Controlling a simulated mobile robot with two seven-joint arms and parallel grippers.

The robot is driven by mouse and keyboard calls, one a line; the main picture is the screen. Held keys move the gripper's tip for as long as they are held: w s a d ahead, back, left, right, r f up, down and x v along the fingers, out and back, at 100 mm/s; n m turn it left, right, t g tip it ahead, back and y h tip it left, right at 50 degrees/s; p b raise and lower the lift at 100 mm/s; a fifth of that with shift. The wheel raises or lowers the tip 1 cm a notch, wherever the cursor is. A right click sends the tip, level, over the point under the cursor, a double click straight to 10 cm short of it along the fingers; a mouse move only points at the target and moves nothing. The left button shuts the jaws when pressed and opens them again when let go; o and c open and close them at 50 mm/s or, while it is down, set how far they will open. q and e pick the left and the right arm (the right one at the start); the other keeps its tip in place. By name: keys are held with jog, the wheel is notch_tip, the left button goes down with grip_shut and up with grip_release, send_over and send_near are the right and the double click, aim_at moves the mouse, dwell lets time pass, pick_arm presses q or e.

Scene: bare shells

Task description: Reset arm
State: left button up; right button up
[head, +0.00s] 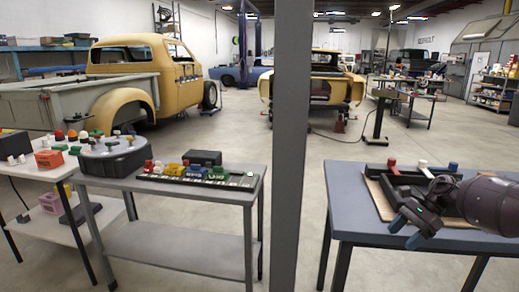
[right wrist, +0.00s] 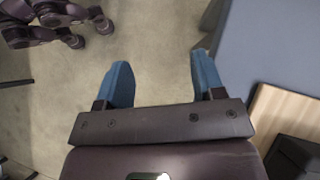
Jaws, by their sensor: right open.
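My right gripper (head: 406,232) reaches in from the right in the head view, over the front part of the blue-grey table (head: 350,190). Its two blue-tipped fingers are apart with nothing between them. In the right wrist view the open fingers (right wrist: 162,72) show bare concrete floor between and beyond them, with the table (right wrist: 240,65) just to the right. My left gripper is not in view.
A wooden board (head: 376,195) bearing a black frame with red, white and blue knobs lies on that table, partly behind my arm. A grey post (head: 291,130) stands left of it. A grey cart (head: 180,240) with coloured parts stands further left. Yellow vehicle shells are behind.

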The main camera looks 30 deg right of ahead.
jog(key=s+a+f+m+t+y+p, duration=0.1)
jog(key=s+a+f+m+t, duration=0.2)
jog(key=a+f+m+t, duration=0.55)
jog(key=s+a+f+m+t+y+p, duration=0.15)
jog(key=a+f+m, duration=0.45)
jog(key=a+m, duration=0.6)
jog(key=s+a+f+m+h+p, duration=0.1)
jog(key=s+a+m+h, duration=0.4)
jog(key=m, duration=1)
jog(key=s+a+f+m+g+h+p, duration=0.1)
jog(key=s+a+m+h, duration=0.4)
jog(key=s+a+m, duration=0.4)
jog(key=s+m, duration=0.1)
jog(key=m, duration=0.4)
jog(key=shift+s+m+h, duration=0.3)
jog(key=shift+m+h, duration=0.05)
